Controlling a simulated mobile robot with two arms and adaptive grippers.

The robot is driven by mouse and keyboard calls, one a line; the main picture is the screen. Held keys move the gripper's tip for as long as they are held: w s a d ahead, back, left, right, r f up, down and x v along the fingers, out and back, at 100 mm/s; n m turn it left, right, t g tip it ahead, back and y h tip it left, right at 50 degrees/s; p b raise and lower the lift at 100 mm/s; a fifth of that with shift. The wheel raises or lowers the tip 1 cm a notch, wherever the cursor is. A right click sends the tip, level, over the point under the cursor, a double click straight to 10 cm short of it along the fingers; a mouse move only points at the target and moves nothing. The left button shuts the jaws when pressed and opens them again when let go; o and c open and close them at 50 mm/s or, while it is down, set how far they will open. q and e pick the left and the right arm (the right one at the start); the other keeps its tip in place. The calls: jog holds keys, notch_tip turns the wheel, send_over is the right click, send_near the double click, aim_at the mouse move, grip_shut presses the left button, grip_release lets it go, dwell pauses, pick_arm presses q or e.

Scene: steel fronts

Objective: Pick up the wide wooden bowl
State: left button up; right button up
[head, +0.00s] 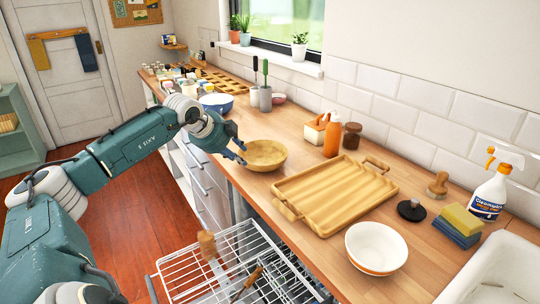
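The wide wooden bowl (265,153) stands upright on the wooden counter, left of the ribbed wooden tray. My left gripper (240,152) is at the bowl's left rim, reaching in from the left. Its dark fingers look spread apart, and I see nothing held between them. Whether a fingertip touches the rim is too small to tell. The bowl is not visibly lifted or tilted. My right gripper is not in view.
The ribbed tray (335,194) lies close to the bowl's right. A blue bowl (216,103) and utensil holders (265,98) stand behind. A white bowl (376,248) is at the front. An open dishwasher rack (235,265) juts out below the counter edge.

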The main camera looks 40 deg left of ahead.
pick_arm(q)
jog(key=p+x, duration=0.1)
jog(key=x, duration=0.3)
jog(key=shift+s, duration=0.2)
jog(key=shift+w+f, duration=0.25)
jog(key=shift+f, duration=0.05)
jog(key=p+x, duration=0.2)
jog(key=x, duration=0.2)
jog(key=shift+f, duration=0.1)
jog(key=shift+w+a+f, duration=0.1)
jog(key=shift+w+f, duration=0.25)
jog(key=shift+f, duration=0.1)
jog(key=shift+r, duration=0.15)
grip_shut()
